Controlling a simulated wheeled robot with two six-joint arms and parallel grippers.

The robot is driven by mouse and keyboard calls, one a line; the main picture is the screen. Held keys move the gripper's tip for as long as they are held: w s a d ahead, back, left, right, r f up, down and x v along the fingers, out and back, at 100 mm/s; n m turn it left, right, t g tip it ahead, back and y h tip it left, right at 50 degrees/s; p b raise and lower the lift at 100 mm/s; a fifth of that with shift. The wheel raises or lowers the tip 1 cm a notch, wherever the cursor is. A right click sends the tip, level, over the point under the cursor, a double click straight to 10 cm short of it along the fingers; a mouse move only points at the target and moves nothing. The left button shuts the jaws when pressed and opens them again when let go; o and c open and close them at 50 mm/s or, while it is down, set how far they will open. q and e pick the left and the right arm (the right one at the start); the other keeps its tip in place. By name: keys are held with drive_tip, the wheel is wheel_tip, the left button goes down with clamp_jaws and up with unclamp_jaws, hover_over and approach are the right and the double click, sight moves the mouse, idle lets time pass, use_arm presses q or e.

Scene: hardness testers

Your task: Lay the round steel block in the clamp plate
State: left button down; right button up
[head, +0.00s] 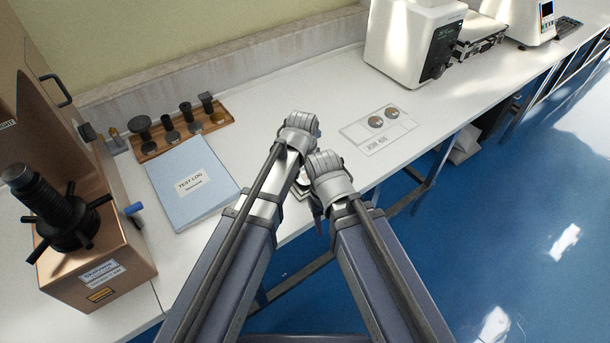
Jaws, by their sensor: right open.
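Two round steel discs (376,121) lie side by side on a pale flat plate (357,132) on the bench, right of my arms. My right gripper (309,197) is open, mostly hidden between my two forearms near the bench's front edge. It is apart from the discs, to their lower left. My left wrist stands just left of the right one, and its gripper is hidden behind the arm.
A copper-coloured tester (105,250) with a black screw spindle (50,205) stands at left. A blue test log (192,184) and a wooden tray (158,151) of dark fittings lie beside it. A white machine (400,45) stands at the back. Bench between log and plate is clear behind my wrists.

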sight(304, 183)
use_arm(q)
drive_tip(key=shift+s+f, duration=0.3)
drive_tip(key=shift+f, duration=0.05)
drive_tip(key=shift+c, duration=2.2)
unclamp_jaws()
drive_tip(key=shift+s+d+b, duration=0.1)
drive_tip(key=shift+b, duration=0.2)
drive_tip(key=o, duration=0.4)
drive_tip(key=shift+s+f, duration=0.1)
drive_tip(key=shift+w+r+p, duration=0.2)
drive_tip(key=shift+r+p, duration=0.35)
drive_tip(key=shift+p, duration=0.1)
wheel_tip(304, 183, up, 12)
drive_tip(key=s+p, duration=0.1)
drive_tip(key=p, duration=1.1)
drive_tip(key=shift+a, duration=0.25)
